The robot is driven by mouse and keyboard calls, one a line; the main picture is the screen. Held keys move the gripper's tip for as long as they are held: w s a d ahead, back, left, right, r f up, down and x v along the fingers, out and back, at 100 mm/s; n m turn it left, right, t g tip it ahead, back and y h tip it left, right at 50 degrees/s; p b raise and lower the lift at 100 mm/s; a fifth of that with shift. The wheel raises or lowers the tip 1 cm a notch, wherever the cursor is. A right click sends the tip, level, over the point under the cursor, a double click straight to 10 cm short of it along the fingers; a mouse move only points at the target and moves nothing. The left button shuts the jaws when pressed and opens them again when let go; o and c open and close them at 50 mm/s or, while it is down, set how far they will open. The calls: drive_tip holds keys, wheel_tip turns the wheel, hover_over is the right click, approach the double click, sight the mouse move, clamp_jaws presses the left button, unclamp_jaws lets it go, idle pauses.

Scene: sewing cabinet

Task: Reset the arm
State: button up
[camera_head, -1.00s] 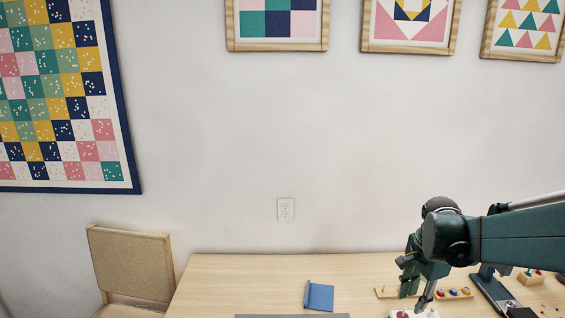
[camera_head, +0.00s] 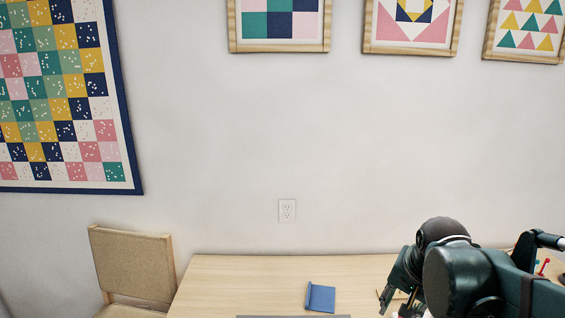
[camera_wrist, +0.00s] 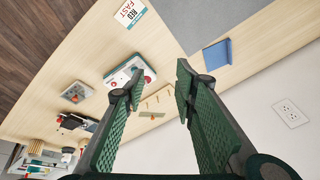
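My gripper (camera_wrist: 158,80) is open and empty in the wrist view, its two green fingers spread wide above the table. In the head view my gripper (camera_head: 396,295) shows at the lower right, partly hidden by my dark green arm. The wooden table (camera_head: 225,272) lies below it. A white and green box with red parts (camera_wrist: 126,70) sits beyond the left finger, partly covered by it. A small wooden rack (camera_wrist: 153,107) lies between the fingers, below their tips. Neither touches the gripper as far as I can tell.
A blue folded item (camera_head: 320,297) lies on the table, also in the wrist view (camera_wrist: 217,54). A grey mat (camera_wrist: 205,22), a card (camera_wrist: 130,13) and a grey tray (camera_wrist: 76,92) are on the table. A chair (camera_head: 132,264) stands at the left. The wall (camera_head: 360,150) is behind.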

drive_tip(key=s+a+r+n+t, duration=0.1)
drive_tip(key=s+a+n+t, duration=0.2)
drive_tip(key=s+a+n, duration=0.4)
drive_tip(key=shift+s+n+y, duration=0.3)
drive_tip(key=shift+s+n, duration=0.1)
drive_tip(key=shift+s, duration=0.55)
